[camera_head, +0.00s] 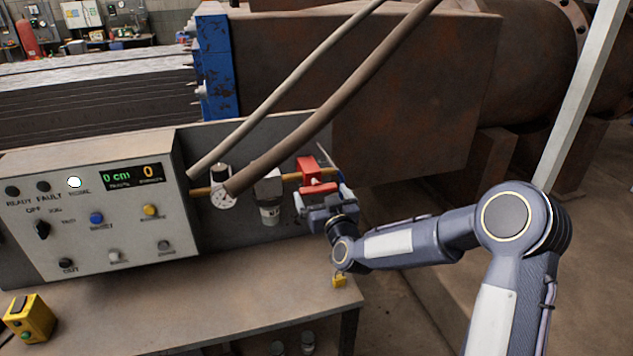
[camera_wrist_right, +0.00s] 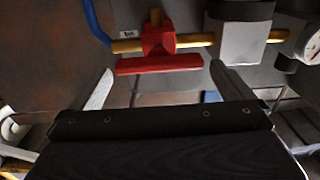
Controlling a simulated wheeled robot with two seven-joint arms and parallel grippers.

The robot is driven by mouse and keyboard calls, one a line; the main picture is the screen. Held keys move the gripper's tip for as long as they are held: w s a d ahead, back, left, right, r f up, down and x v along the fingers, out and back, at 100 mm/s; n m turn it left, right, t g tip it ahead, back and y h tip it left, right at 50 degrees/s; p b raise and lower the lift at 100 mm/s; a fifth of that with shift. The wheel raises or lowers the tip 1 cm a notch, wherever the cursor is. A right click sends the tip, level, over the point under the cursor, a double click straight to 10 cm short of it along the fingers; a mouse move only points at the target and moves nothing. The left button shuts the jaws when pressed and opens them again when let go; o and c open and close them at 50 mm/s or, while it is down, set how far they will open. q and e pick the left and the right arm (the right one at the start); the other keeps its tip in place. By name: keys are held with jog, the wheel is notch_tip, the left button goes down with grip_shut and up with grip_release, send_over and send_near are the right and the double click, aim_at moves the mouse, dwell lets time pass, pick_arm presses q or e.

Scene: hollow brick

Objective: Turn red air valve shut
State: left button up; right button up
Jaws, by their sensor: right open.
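The red air valve (camera_head: 308,168) sits on a brass pipe at the right end of the grey panel. Its red handle (camera_head: 319,189) lies roughly along the pipe. In the right wrist view the valve body (camera_wrist_right: 158,38) is above the handle (camera_wrist_right: 160,64), which runs nearly level. My right gripper (camera_head: 322,196) is at the valve, just in front of the handle. In the right wrist view my right gripper (camera_wrist_right: 160,82) is open, its fingers apart near the two ends of the handle. Contact cannot be told. My left gripper is not in view.
A pressure gauge (camera_head: 222,188) and a grey filter unit (camera_head: 268,195) stand left of the valve. Two hoses (camera_head: 330,95) cross above. A control box (camera_head: 100,205) is at left. A yellow padlock (camera_head: 339,281) is at the bench's edge. The bench top (camera_head: 190,300) is mostly clear.

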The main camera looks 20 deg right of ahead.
aim_at(320, 191)
jog(key=w+p, duration=0.1)
jog(key=w, duration=0.4)
jog(key=shift+w, duration=0.1)
jog(key=c, duration=0.7)
